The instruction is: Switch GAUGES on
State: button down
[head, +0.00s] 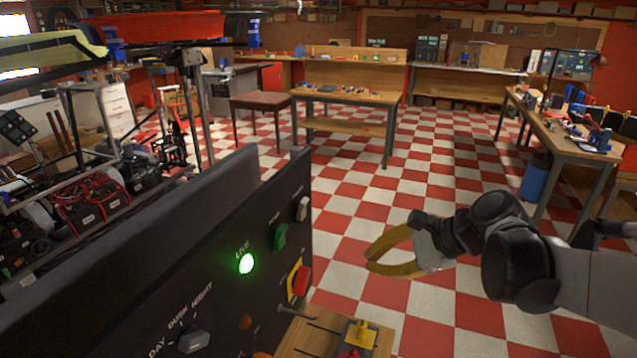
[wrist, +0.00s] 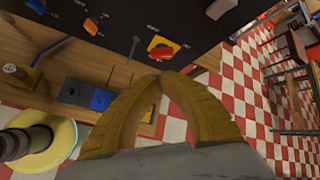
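A dark control panel (head: 225,270) fills the lower left of the head view. It bears a white rocker-like switch (head: 302,208), a green switch (head: 280,236), a red handle on a yellow plate (head: 299,281), a lit green LIVE lamp (head: 246,264) and a grey DAY/DUSK/NIGHT knob (head: 194,340). I cannot read GAUGES on any label. My gripper (head: 369,267) is right of the panel, apart from it, with yellow fingers. In the wrist view its fingertips (wrist: 162,78) meet with nothing between them, below the red handle (wrist: 163,50); the white switch (wrist: 218,8) is at the top edge.
A wooden board with a yellow-and-red device (head: 357,338) lies below the panel; the wrist view shows blue and black pieces (wrist: 98,98) there. A workbench (head: 560,140) stands right, another table (head: 345,97) farther back. The checkered floor between is clear.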

jog(key=w+r+m+y+p, duration=0.3)
jog(key=w+r+m+y, duration=0.1)
jog(key=w+r+m, duration=0.1)
jog(key=w+m, duration=0.1)
jog(key=w, duration=0.1)
jog(key=shift+w+m+y+p, duration=0.3)
jog(key=shift+w+y+p, duration=0.05)
jog(key=shift+y+p, duration=0.05)
jog(key=shift+f, duration=0.1)
send_near(303, 213)
jog(key=a+f, duration=0.3)
jog(key=f, duration=0.1)
jog(key=shift+w+a+r+b, duration=0.2)
jog(key=shift+w+a+r, duration=0.2)
jog(key=shift+a, duration=0.1)
jog(key=shift+w+a+r+b, duration=0.15)
jog(key=shift+w+a+r, duration=0.1)
jog(key=shift+w+a, duration=0.2)
jog(key=shift+w+a+r, duration=0.2)
jog(key=shift+a+r, duration=0.1)
jog(key=shift+a, duration=0.3)
